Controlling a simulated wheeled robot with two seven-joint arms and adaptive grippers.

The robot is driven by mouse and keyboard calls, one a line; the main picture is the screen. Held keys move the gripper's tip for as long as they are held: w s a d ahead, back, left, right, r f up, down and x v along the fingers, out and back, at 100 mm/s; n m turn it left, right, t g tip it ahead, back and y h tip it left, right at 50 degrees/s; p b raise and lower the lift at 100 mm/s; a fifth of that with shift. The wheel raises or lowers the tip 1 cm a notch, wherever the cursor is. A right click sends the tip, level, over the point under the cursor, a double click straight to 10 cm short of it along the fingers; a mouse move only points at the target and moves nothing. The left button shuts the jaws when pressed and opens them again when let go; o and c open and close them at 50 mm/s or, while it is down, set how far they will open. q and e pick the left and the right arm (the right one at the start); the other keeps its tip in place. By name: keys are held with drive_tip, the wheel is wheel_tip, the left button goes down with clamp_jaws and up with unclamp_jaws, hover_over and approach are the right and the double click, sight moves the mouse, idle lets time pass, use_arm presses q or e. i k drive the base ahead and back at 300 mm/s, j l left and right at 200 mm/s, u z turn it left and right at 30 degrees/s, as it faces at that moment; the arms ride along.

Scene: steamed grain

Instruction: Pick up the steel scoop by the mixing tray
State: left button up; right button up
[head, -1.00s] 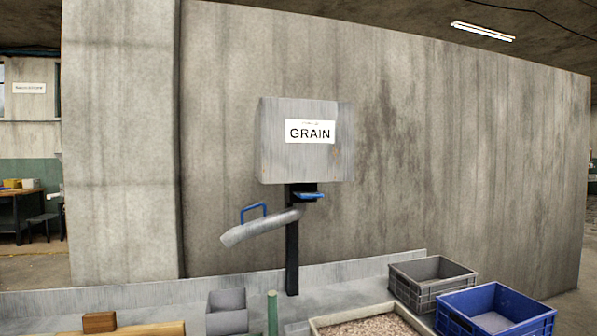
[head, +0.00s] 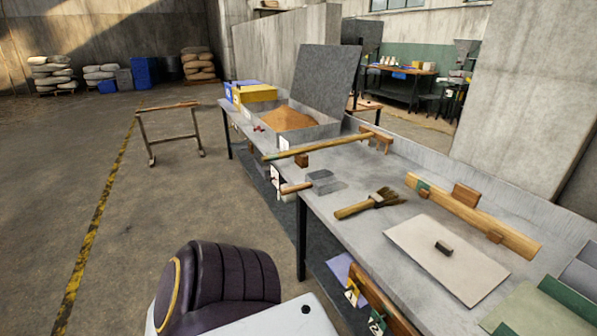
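A grey metal scoop (head: 325,181) with a short wooden handle (head: 296,188) lies near the front edge of the workbench in the head view. Its handle points left, toward the table edge. Beyond it, farther along the benches, stands a grey tray (head: 318,131) heaped with orange-brown grain (head: 287,118), with a tall grey panel (head: 328,75) upright at its back. I cannot tell for sure that this is the mixing tray. Neither of my grippers shows in the head view.
A long wooden rake (head: 325,145) lies between scoop and tray. A brush (head: 370,203), a pale board (head: 446,262) and a wooden rail (head: 470,217) lie nearer on the bench (head: 390,170). A wooden trestle (head: 168,129) stands on the otherwise open floor at left.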

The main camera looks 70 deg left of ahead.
sight(323, 182)
drive_tip(key=u, duration=2)
drive_tip(key=i+j+z, duration=0.15)
drive_tip(key=j+z, duration=0.35)
drive_tip(key=j, duration=0.15)
drive_tip(key=j+z, duration=0.5)
drive_tip(key=j, duration=0.15)
drive_tip(key=k+j+z, duration=0.1)
drive_tip(key=j+z, duration=0.4)
drive_tip(key=j, duration=0.15)
